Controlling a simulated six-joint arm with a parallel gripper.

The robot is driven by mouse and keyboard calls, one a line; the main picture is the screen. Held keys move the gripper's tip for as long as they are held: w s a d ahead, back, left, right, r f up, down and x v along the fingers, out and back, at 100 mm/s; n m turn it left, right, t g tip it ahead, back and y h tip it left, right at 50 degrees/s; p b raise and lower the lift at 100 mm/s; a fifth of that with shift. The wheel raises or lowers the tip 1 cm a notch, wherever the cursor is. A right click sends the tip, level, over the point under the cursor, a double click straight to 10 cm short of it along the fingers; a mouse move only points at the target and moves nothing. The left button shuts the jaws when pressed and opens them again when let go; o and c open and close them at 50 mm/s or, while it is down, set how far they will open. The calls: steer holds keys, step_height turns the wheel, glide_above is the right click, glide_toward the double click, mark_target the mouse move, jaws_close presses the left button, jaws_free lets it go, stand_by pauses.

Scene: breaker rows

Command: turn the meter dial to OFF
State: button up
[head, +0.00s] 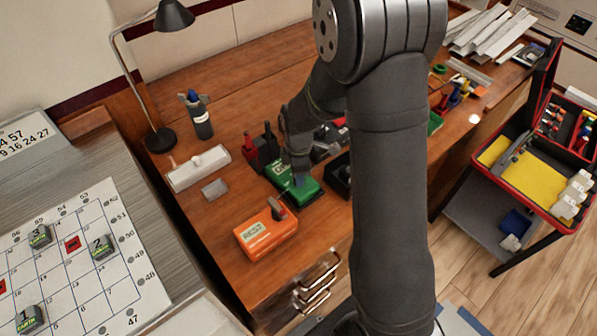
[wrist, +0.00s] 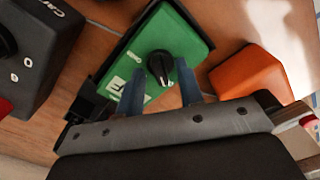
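The green meter (wrist: 180,28) lies in a black surround, face up on the bench; in the head view the green meter (head: 311,191) is partly hidden by my gripper (head: 298,178). Its round black dial (wrist: 159,63) has a white mark on the side toward my gripper. White marks are printed on the green face, but I cannot read an OFF label. In the wrist view my gripper (wrist: 162,72) is open, with one blue-grey finger on each side of the dial. I cannot tell whether either finger touches it.
An orange box (wrist: 250,72) sits close by; the orange box (head: 266,234) also shows in the head view. A black case (wrist: 38,50) stands on the other side. A dark bottle (head: 200,116), a lamp (head: 160,139) and a white strip (head: 198,167) are on the bench.

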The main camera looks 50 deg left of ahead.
steer(key=shift+r, duration=0.1)
step_height(320, 180, up, 17)
steer(key=shift+r, duration=0.15)
stand_by(0.5)
stand_by(0.5)
step_height(320, 180, down, 18)
steer(key=shift+r, duration=0.25)
stand_by(0.3)
